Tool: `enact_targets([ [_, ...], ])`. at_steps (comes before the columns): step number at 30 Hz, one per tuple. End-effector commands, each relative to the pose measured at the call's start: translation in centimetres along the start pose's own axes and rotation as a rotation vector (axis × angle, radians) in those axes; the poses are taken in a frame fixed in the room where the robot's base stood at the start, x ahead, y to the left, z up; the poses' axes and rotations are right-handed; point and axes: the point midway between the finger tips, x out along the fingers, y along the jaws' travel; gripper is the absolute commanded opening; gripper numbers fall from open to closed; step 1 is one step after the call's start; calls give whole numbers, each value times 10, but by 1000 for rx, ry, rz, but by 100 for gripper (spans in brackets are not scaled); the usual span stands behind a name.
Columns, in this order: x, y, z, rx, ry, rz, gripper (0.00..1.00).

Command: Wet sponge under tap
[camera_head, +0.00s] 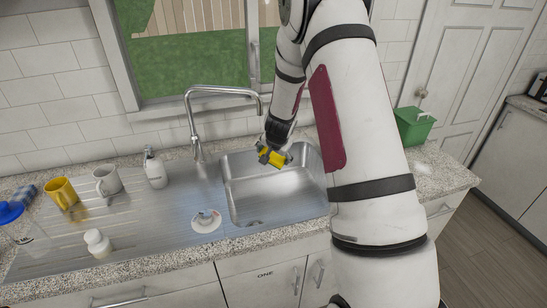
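My gripper (270,157) hangs over the sink basin (243,200), near its back edge. Its dark fingers are closed around a small yellow block, which looks like the sponge (277,159). The fingers hide part of the sponge. The chrome tap (190,118) stands behind the basin at its left, and its curved spout ends above and slightly left of the gripper. In this view the sponge appears lower than the spout's end. I cannot tell whether it is directly beneath it, and I see no clear stream of water.
A white soap bottle (155,170), a white mug (107,180) and a yellow mug (62,194) stand left of the sink. A small white bottle (98,243) and a blue-lidded container (20,228) are nearer the front. A green bin (413,126) stands at right.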

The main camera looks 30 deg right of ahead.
Motion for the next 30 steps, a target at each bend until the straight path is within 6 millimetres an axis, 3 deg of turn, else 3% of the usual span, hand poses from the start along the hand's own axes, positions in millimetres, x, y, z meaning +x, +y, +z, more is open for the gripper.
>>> enact_targets([
  [30, 56, -42, -37, -1, 0, -1, 52],
])
